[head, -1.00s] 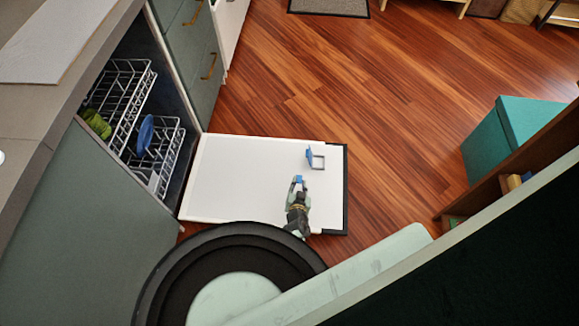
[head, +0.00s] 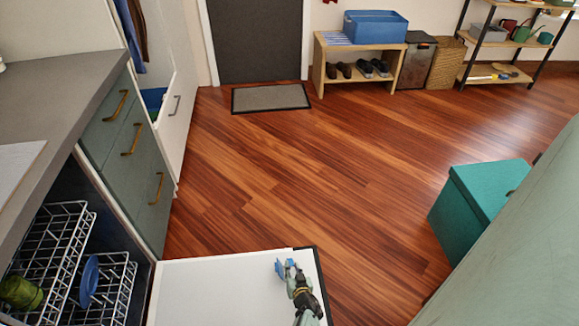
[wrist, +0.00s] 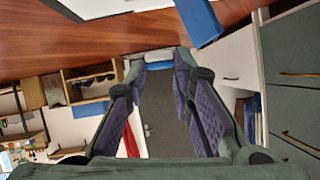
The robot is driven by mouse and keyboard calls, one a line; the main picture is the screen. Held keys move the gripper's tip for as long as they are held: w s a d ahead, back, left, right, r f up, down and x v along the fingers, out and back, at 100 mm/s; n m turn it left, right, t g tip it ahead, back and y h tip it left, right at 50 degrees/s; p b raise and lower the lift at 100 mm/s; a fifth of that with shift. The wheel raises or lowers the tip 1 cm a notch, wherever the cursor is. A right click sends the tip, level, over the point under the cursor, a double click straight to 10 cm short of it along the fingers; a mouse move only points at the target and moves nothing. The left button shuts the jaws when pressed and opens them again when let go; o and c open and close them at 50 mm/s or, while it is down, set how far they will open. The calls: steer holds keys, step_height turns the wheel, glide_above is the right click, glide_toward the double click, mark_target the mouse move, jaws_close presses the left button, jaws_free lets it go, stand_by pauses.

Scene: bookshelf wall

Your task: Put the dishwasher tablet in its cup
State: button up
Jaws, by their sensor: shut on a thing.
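My gripper (head: 290,264) is over the far part of the open white dishwasher door (head: 215,278) in the head view. In the wrist view my gripper (wrist: 160,62) is shut on the tablet (wrist: 160,65), a small blue and white piece between the fingertips. A blue flap (head: 279,268), which looks like the lid of the cup, stands open just left of the fingertips in the head view. The blue flap also shows at the top of the wrist view (wrist: 201,20), apart from the fingers. The cup's opening is hidden behind my gripper in the head view.
The dishwasher's racks (head: 55,255) are at left, with a blue plate (head: 89,280) and a green item (head: 21,292). Drawers (head: 130,150) stand beyond. A teal box (head: 480,200) is at right. The wooden floor (head: 300,170) between is clear.

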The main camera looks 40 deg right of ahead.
steer(key=shift+f+b, duration=3.75)
steer(key=shift+b, duration=0.05)
steer(key=o, duration=0.9)
steer(key=shift+a, duration=0.1)
